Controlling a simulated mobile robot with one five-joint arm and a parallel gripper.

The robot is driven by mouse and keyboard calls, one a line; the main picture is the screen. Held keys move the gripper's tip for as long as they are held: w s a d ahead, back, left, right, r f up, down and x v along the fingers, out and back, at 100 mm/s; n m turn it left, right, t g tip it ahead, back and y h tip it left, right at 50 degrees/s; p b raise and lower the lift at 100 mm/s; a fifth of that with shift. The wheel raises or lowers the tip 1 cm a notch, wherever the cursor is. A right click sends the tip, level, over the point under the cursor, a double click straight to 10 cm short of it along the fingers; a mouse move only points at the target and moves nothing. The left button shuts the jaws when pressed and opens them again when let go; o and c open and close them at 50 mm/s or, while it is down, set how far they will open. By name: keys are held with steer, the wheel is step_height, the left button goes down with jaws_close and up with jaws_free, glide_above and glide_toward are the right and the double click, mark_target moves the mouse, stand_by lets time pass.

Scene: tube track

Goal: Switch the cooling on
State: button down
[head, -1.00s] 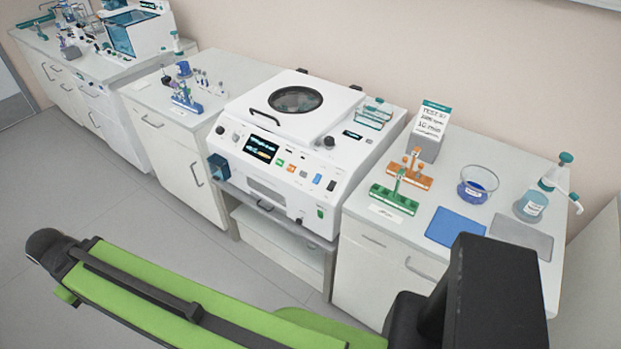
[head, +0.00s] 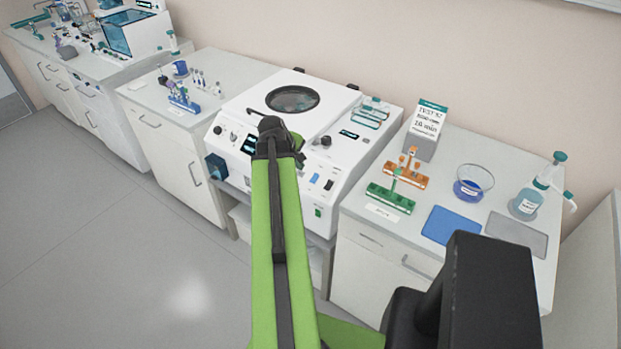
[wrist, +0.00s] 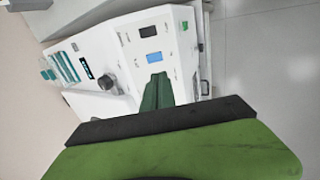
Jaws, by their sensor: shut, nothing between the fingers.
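The white centrifuge (head: 345,152) stands on a low bench in the middle of the head view. On its sloped front panel are a blue switch (head: 314,178) and a black switch (head: 328,184); their labels are too small to read. The wrist view shows the blue switch (wrist: 153,58) just beyond the fingertips and the black switch (wrist: 148,31) farther off. My gripper (wrist: 157,80) is shut and empty, with its green fingers over the panel near the blue switch. Contact cannot be told. In the head view my arm hides the fingers and the orange and white panel buttons.
A black knob (head: 326,141) is on the panel, also in the wrist view (wrist: 107,82). A green switch (head: 318,211) is low on the front. The right bench holds a green rack (head: 390,198), an orange rack (head: 405,176) and a glass bowl (head: 470,188). The floor at left is clear.

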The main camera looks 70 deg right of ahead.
steer(key=shift+f, duration=0.15)
steer(key=b, duration=1.2)
glide_toward(312, 181)
steer(key=x, duration=0.6)
steer(key=shift+a+f, duration=0.1)
steer(key=shift+f, duration=0.2)
steer(key=shift+s+d+f, duration=0.15)
steer(key=shift+d+f, duration=0.05)
steer(key=shift+d, duration=0.05)
steer(key=shift+r, duration=0.1)
